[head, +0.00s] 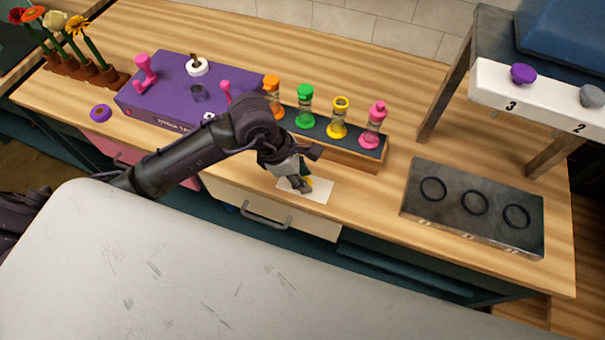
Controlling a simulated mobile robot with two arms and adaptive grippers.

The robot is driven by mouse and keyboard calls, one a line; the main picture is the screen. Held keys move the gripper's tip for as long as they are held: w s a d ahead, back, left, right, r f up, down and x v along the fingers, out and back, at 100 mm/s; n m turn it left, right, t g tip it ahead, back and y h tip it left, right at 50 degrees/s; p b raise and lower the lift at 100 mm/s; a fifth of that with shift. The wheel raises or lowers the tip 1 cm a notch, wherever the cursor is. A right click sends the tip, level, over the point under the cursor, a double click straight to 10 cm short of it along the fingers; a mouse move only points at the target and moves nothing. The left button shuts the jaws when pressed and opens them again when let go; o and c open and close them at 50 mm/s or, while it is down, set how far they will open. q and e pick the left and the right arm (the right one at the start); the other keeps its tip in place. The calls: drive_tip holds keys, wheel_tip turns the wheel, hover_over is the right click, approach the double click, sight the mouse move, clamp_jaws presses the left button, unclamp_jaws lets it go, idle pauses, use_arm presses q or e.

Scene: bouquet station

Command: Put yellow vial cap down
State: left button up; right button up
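My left gripper (302,185) reaches down over a white card (318,192) near the counter's front edge. A small yellow piece, seemingly the yellow vial cap (309,183), shows at its fingertips; the fingers cover most of it. The gripper looks shut on it, at or just above the card; whether the cap touches the card is hard to see. The yellow vial (338,120) stands in the dark-topped rack (362,150) with an open yellow ring at its top. My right gripper is not in view.
Orange (272,88), green (305,105) and pink (373,125) capped vials stand in the rack. A purple box (165,95) is at left, a purple ring (100,113) beside it. A dark plate with three rings (472,208) lies right. Bare counter separates card and plate.

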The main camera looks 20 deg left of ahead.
use_arm(q)
drive_tip(key=shift+r, duration=0.1)
drive_tip(key=shift+a+r, duration=0.1)
drive_tip(key=shift+r, duration=0.1)
drive_tip(key=b+v, duration=0.1)
drive_tip(key=v, duration=1)
drive_tip(key=shift+r, duration=0.3)
drive_tip(key=shift+a, duration=0.1)
